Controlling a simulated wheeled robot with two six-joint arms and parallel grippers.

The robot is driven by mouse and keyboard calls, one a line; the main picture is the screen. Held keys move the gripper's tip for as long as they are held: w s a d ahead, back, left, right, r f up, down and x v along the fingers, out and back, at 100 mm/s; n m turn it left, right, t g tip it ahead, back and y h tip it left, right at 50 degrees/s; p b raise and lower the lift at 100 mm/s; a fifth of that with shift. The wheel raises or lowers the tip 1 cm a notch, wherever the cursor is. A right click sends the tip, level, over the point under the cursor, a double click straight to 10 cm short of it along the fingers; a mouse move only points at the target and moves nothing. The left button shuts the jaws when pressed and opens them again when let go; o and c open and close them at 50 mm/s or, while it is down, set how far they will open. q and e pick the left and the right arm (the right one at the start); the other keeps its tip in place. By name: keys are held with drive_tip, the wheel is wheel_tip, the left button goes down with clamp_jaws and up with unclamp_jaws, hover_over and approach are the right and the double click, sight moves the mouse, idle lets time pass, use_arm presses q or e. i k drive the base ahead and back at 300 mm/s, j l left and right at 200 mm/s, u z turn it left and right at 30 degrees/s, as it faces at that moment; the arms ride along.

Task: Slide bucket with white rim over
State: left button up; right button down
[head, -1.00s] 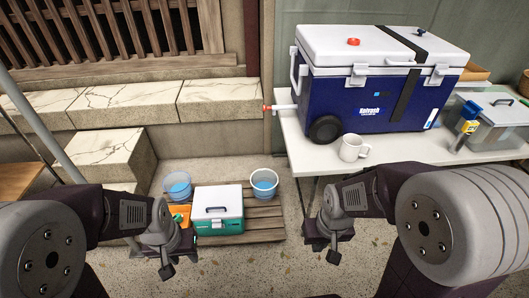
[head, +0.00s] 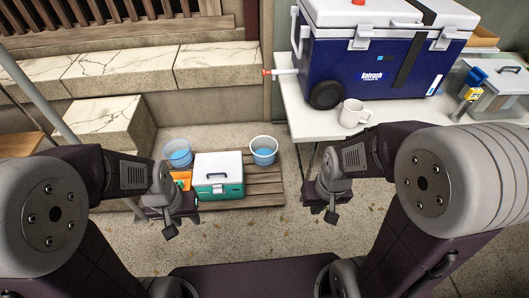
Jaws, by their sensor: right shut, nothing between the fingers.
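The bucket with the white rim (head: 264,158) stands upright on a low wooden slatted platform (head: 262,187), with blue at its bottom. A second, translucent blue bucket (head: 177,146) stands at the platform's left end. A small white-and-green cooler (head: 219,172) sits between the two buckets. My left gripper (head: 168,230) hangs in front of the platform's left end; its fingers are too dark and small to tell open from shut. My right gripper (head: 330,215) is shut and empty, to the right of the platform and apart from the white-rimmed bucket.
An orange object (head: 182,178) lies left of the small cooler, partly behind my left arm. A white table (head: 303,118) at right bears a big blue cooler (head: 372,78), a white mug (head: 354,114) and a clear bin (head: 498,92). Stone steps (head: 100,125) rise at left. Floor in front is free.

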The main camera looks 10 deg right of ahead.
sight(263, 148)
drive_tip(key=i+j+u, duration=0.2)
drive_tip(key=i, duration=0.2)
drive_tip(key=i+j+u, duration=0.15)
drive_tip(key=i, duration=0.25)
drive_tip(key=i+j+u, duration=0.2)
drive_tip(key=i, duration=0.25)
